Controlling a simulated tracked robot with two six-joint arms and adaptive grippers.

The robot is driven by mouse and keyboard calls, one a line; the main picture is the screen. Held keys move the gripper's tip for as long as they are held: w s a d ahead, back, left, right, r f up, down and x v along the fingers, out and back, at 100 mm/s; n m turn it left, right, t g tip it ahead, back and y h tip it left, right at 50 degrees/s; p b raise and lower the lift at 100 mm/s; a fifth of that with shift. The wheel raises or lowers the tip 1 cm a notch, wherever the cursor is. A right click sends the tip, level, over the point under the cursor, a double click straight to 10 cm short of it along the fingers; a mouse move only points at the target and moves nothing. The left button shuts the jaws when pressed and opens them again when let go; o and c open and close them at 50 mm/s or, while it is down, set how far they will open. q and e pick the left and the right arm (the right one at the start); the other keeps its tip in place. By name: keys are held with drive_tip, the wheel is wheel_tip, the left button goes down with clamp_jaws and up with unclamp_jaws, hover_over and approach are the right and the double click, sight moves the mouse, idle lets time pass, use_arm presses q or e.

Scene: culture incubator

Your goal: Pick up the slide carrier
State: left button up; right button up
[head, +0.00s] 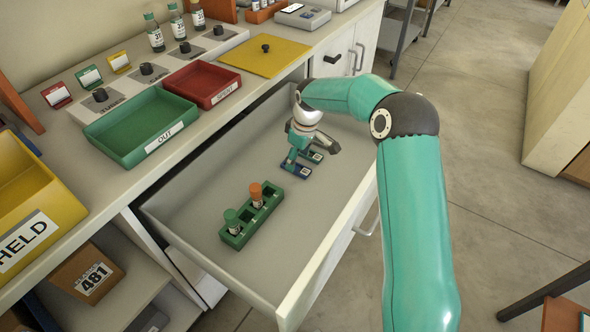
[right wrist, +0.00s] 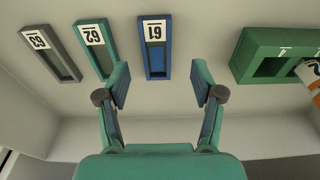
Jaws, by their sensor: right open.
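Three narrow slide carriers lie flat in the open drawer, apart from each other. In the right wrist view they are a blue one labelled 61 (right wrist: 155,58), a green one labelled 62 (right wrist: 97,52) and a grey one labelled 63 (right wrist: 52,56). The blue carrier also shows in the head view (head: 298,170), partly under my right gripper (head: 297,160). My right gripper is open and empty, with its fingers pointing down into the drawer. In the wrist view the blue carrier lies between and beyond the fingertips (right wrist: 161,82). My left gripper is out of view.
A green rack (head: 236,233) with a green-capped and an orange-capped vial stands in the drawer (head: 190,213); it also shows in the right wrist view (right wrist: 245,62). Green and red trays (head: 125,155) (head: 190,97) stand on the counter. The drawer's near floor is clear.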

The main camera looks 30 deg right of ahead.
sight(297, 167)
drive_tip(key=f, duration=0.3)
drive_tip(key=shift+w+d+f, duration=0.1)
drive_tip(key=shift+w+f, duration=0.25)
drive_tip(key=c, duration=1)
drive_tip(key=shift+r, duration=0.1)
drive_tip(key=shift+c, duration=0.2)
